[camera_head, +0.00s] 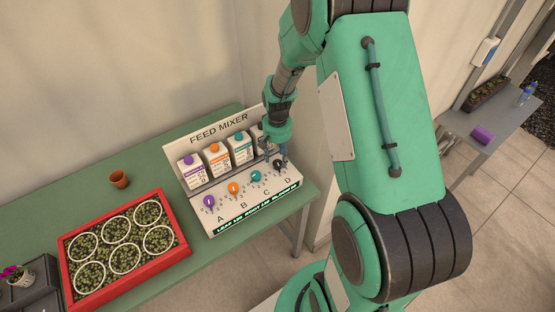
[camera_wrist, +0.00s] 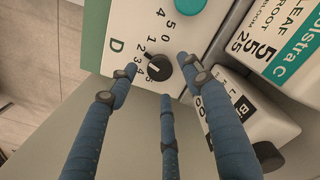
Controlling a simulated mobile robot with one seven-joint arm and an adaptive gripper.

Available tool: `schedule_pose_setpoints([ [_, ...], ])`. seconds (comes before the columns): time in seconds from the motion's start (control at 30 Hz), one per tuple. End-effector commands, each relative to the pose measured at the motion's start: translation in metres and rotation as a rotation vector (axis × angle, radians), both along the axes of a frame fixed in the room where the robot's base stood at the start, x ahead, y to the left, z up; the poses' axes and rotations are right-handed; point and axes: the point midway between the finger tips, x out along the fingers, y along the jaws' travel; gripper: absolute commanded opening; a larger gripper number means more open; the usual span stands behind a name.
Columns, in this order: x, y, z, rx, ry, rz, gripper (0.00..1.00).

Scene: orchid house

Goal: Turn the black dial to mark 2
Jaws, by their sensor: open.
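The black dial (camera_wrist: 159,68) is at the D position of the feed mixer panel, with a pale pointer line on its top. Small numbers are printed around it; I cannot tell for sure which one the pointer faces. In the head view the dial (camera_head: 279,163) shows partly behind my fingers at the panel's right end. My gripper (camera_wrist: 158,70) has blue fingers and is open, with fingertips spread around the dial. I cannot tell whether any finger touches it. In the head view my gripper (camera_head: 277,154) is just above the panel.
The panel also has purple (camera_head: 209,202), orange (camera_head: 233,189) and teal (camera_head: 256,176) dials. Several cartons (camera_head: 217,156) stand behind them, close to my fingers.

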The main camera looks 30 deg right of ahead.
Motion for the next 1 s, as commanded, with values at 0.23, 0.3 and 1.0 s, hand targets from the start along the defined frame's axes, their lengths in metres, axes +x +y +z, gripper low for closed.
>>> schedule_pose_setpoints([
  [0.23,0.001,0.000,0.041,-0.002,-0.004,0.000,0.49],
  [0.3,0.001,0.000,0.052,-0.001,-0.003,0.000,0.49],
  [1.0,0.000,0.000,0.095,0.000,0.000,0.000,0.49],
])
